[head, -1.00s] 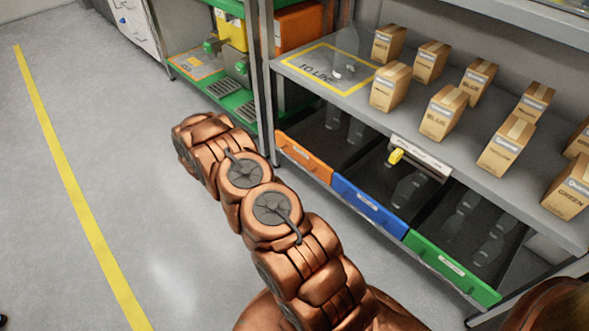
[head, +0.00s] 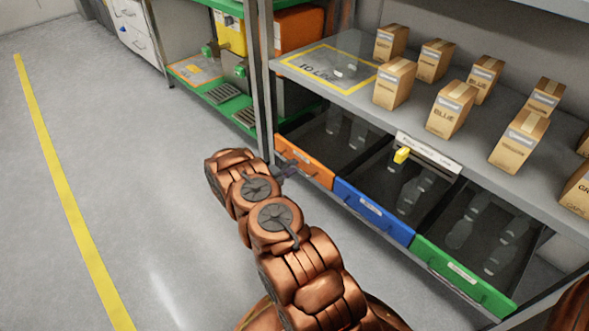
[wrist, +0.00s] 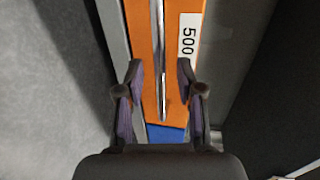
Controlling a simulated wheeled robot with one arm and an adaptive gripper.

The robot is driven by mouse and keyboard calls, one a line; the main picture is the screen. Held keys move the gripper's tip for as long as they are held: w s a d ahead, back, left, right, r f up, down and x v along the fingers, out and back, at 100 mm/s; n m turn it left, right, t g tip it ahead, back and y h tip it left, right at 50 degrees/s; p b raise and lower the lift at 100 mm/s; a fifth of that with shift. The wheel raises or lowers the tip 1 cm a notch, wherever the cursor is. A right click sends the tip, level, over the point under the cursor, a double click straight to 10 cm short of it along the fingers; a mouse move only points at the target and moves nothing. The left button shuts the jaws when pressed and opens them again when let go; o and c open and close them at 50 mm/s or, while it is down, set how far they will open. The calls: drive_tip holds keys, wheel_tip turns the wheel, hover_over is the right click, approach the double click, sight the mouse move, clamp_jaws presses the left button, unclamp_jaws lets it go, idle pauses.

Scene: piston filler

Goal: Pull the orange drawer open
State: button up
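The orange drawer (head: 304,162) is the leftmost of three drawer fronts under the shelf in the head view. In the wrist view its orange front (wrist: 145,40) fills the middle, with a white label reading 500 and a thin metal bar handle (wrist: 161,60). My gripper (wrist: 160,80) is open, with one finger on each side of the handle's lower end. I see a gap between each finger and the bar. In the head view my gripper (head: 286,172) is at the drawer's front, partly hidden behind my wrist.
A blue drawer (head: 373,211) and a green drawer (head: 463,276) sit to the right of the orange one. A shelf post (head: 265,90) stands just left. Several cardboard boxes (head: 450,108) stand on the shelf above. The floor at the left is clear.

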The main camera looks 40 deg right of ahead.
drive_tip(key=shift+x, duration=0.9)
clamp_jaws()
